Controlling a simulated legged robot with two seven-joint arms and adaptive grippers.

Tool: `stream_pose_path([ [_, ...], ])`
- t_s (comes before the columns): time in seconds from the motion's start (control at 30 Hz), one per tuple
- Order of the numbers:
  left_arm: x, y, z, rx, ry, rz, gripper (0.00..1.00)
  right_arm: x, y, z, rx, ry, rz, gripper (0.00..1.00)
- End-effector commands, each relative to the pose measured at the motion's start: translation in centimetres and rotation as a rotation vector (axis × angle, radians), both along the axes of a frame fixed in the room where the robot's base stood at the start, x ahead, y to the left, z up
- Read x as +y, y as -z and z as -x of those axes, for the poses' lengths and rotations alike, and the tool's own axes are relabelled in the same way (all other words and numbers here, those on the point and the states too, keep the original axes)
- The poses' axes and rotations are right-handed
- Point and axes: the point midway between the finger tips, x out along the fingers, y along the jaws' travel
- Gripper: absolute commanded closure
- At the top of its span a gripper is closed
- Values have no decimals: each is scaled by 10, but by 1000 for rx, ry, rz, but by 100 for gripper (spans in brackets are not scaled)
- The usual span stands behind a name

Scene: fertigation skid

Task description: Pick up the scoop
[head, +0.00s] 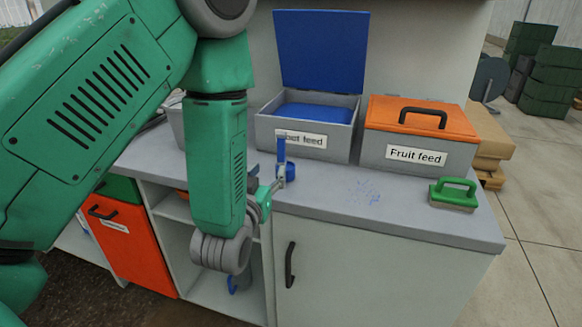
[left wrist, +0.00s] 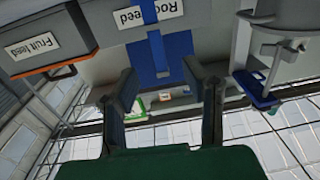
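The blue scoop (head: 281,150) shows in the head view at the counter's middle, its handle upright in front of the root feed bin and a round blue part low beside it. My left gripper (head: 275,184) is right beside its lower part; contact cannot be told. In the left wrist view, which is upside down, the gripper's two fingers (left wrist: 170,88) stand wide apart. A blue strip (left wrist: 150,12), seemingly the scoop's handle, crosses the root feed label beyond them. My right gripper is in neither view.
The grey root feed bin (head: 340,145) has its blue lid (head: 320,50) raised. The fruit feed bin (head: 378,150) has a shut orange lid. A green-handled brush (head: 454,195) lies at the counter's right.

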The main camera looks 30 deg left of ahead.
Motion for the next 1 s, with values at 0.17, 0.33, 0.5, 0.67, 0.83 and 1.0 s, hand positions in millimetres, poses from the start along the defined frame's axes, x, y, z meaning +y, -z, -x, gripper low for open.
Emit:
stream_pose_path([
  [0.17,5,-1,-35,-1,2,-2,60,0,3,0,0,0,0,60],
  [0.33,9,-1,-50,0,3,-5,60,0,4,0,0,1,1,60],
  [0.5,18,0,-63,0,3,-3,60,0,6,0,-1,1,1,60],
  [0.67,30,2,-86,1,2,-1,60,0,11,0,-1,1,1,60],
  [0.83,31,0,-99,2,3,-3,60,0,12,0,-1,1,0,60],
  [1.0,30,-1,-100,3,4,-4,60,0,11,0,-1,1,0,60],
])
